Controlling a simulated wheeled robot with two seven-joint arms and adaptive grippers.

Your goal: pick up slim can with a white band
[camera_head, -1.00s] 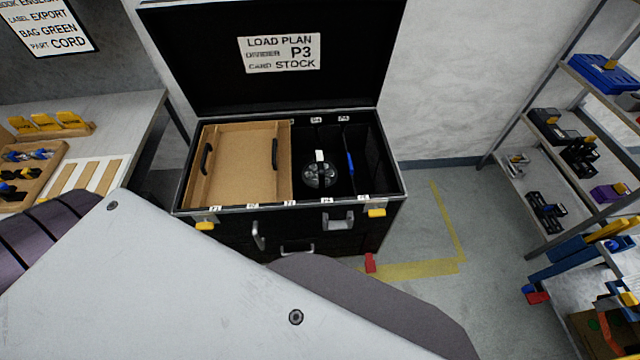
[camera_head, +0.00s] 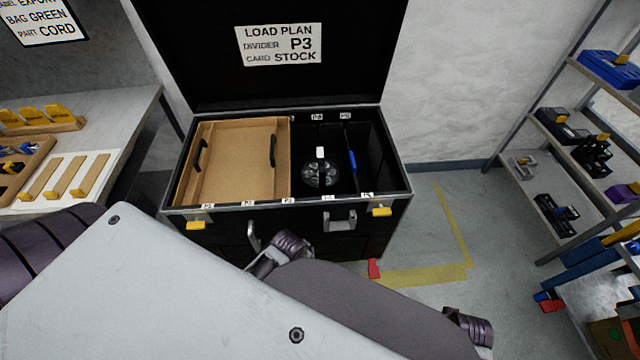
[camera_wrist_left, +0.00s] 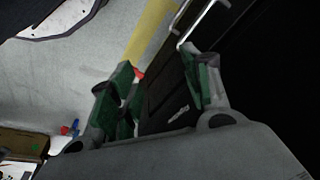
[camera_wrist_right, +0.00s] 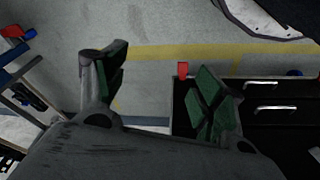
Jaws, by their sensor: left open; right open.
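A dark round can (camera_head: 321,174) with a lens-like, patterned top stands in a black compartment of the open case (camera_head: 408,192). A white piece (camera_head: 320,152) shows at its far edge; I cannot tell whether this is a white band. The can's sides are hidden. My left gripper (camera_wrist_left: 160,82) is open and empty in the left wrist view, near the case's outer side. My right gripper (camera_wrist_right: 165,80) is open and empty in the right wrist view, with the floor and case front beyond. Neither touches the can.
A cardboard-coloured tray (camera_head: 232,160) with two black handles fills the case's left part. A blue-edged divider (camera_head: 352,162) stands right of the can. The raised lid (camera_head: 200,60) is behind. A workbench (camera_head: 120,120) is left, shelves (camera_head: 545,160) right.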

